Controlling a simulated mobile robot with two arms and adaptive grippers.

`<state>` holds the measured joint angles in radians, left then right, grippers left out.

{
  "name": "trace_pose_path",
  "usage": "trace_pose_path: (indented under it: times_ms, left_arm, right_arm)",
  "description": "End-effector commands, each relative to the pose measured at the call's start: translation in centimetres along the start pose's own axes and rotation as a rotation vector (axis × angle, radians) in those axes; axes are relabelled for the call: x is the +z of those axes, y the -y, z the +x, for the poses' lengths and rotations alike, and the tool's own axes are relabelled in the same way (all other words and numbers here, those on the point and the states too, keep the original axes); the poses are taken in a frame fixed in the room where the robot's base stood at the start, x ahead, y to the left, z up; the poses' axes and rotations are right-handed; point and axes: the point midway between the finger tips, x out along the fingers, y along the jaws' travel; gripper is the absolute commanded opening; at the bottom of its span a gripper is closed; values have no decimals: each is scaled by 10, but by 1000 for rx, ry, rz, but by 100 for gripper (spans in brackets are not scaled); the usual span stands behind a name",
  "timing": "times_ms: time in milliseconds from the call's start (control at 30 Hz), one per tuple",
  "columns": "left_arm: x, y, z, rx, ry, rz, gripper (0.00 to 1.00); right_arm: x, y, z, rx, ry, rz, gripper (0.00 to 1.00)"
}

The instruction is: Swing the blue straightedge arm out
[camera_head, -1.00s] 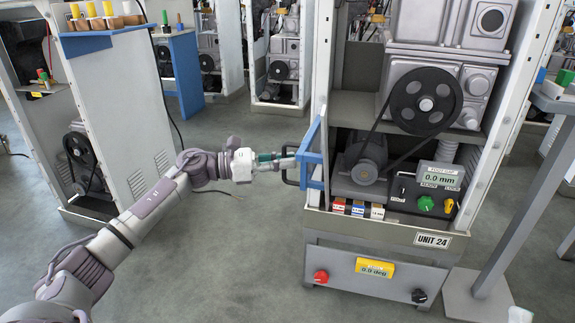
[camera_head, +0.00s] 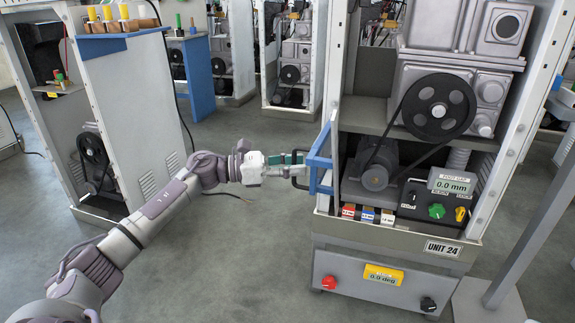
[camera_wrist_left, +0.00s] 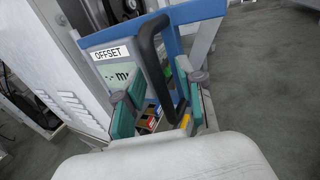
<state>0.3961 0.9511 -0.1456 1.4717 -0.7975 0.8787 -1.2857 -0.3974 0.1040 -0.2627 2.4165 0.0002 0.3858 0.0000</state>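The blue straightedge arm (camera_head: 320,162) is at the left front edge of the UNIT 24 cabinet. It also shows in the left wrist view (camera_wrist_left: 180,16), with an OFFSET label and a small display. A black bar handle (camera_wrist_left: 151,52) stands out from it, and shows small in the head view (camera_head: 297,184). My left gripper (camera_head: 299,165) is at this handle. In the left wrist view its teal fingers (camera_wrist_left: 158,100) are spread, one on each side of the handle, with visible gaps. My right gripper is in neither view.
The UNIT 24 cabinet (camera_head: 385,232) holds a pulley, a motor and a control panel reading 0.0 mm. A drawer-like front with a red knob (camera_head: 329,282) is below. Open floor (camera_head: 240,250) lies left of it. Another cabinet (camera_head: 130,110) stands at the left.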

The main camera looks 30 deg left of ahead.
Motion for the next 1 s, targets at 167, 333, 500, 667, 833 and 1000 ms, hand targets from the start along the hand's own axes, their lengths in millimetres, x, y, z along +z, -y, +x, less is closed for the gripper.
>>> trace_pose_path:
  times_ms: [167, 333, 500, 667, 833, 1000]
  left_arm:
    - [-1, 0, -19, 2, -4, -1, 38]
    - [-2, 0, -55, 3, -6, -2, 38]
    - [-2, 0, -90, 2, -4, -2, 38]
    - [-1, 0, -111, 2, -2, -2, 38]
    - [0, 0, -120, 1, -1, -1, 38]
    - [0, 0, -120, 1, 0, 0, 38]
  right_arm:
    - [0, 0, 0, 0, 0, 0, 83]
    - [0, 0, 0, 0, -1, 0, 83]
    - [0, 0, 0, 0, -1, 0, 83]
    - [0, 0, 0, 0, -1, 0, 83]
    - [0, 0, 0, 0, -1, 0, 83]
    - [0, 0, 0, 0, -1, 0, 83]
